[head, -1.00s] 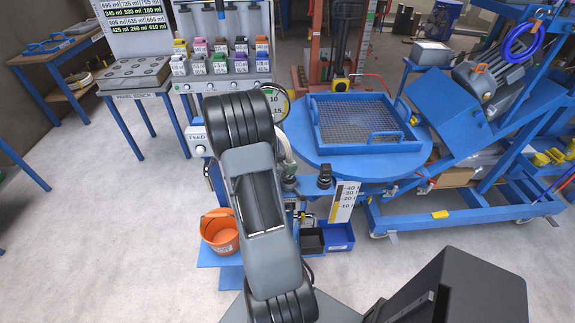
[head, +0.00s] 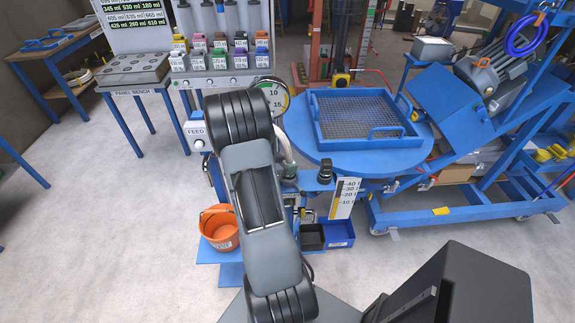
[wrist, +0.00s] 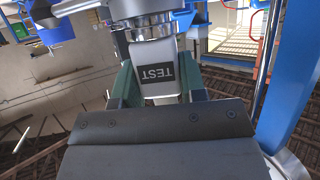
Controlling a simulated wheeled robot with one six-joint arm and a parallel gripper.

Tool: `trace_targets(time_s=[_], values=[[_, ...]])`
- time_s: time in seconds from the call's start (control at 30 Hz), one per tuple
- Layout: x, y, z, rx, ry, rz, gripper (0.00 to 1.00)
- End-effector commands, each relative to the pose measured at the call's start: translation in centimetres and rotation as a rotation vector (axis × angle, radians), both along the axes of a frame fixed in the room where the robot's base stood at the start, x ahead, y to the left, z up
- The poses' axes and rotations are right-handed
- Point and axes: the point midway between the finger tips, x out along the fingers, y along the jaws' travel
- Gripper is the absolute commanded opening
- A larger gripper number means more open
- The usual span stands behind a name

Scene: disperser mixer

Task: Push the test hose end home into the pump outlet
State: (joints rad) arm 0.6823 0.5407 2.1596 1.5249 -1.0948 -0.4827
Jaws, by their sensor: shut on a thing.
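In the wrist view, the test hose end (wrist: 158,78) is a white block with an upside-down black TEST label. My gripper (wrist: 160,82) has a green-padded finger on each side of it and is shut on it. Just beyond the block is a round metal collar (wrist: 152,53), close against its far end. I cannot tell whether this collar is the pump outlet or part of the hose end, nor how deep any fit is. In the head view my arm hides the gripper and the hose end.
An orange bucket (head: 219,230) stands left of my arm on a blue shelf. A round blue table (head: 300,140) with a mesh tray (head: 318,135) is to the right. A FEED box (head: 197,133) and a dial gauge (head: 279,96) flank my arm. Open floor lies left.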

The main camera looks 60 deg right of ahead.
Motion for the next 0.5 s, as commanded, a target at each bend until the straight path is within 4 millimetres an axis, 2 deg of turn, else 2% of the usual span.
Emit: trace_targets(time_s=[0.23,0.27,0.5], values=[[0.02,-0.02,-0.64,-0.001,-0.001,0.001,0.07],[0.02,-0.03,-0.62,-0.001,-0.001,0.001,0.39],[0.02,-0.01,-0.57,-0.001,0.0,0.0,0.62]])
